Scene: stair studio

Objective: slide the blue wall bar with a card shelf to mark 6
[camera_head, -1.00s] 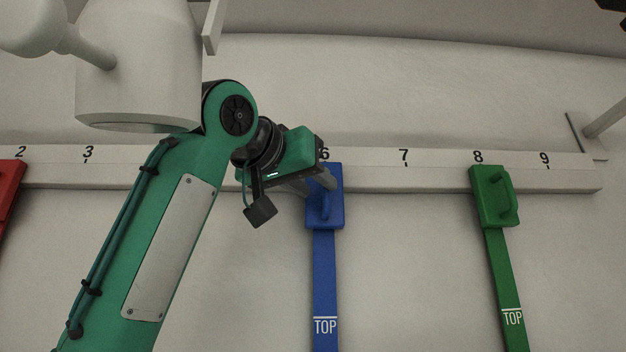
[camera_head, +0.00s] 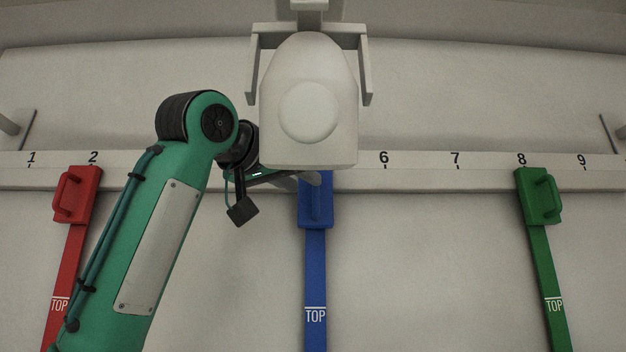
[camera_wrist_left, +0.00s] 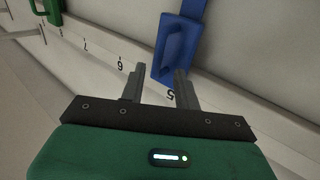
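The blue wall bar (camera_head: 314,262) hangs from the rail, its upper block about at mark 5, left of mark 6 (camera_head: 384,157). A blue handle (camera_wrist_left: 171,50) on the block shows in the wrist view. My left gripper (camera_wrist_left: 158,82) has its two fingers apart. One finger is left of the blue block, the other in front of its lower right part, close to the handle; I cannot tell whether they touch it. I see no card shelf. My right gripper is not in view.
The pale rail (camera_head: 430,180) runs along the wall with number marks. A red bar (camera_head: 70,245) hangs near mark 2 and a green bar (camera_head: 544,255) near mark 8. The white fixture (camera_head: 310,130) hangs in front of the rail. The rail around mark 6 is clear.

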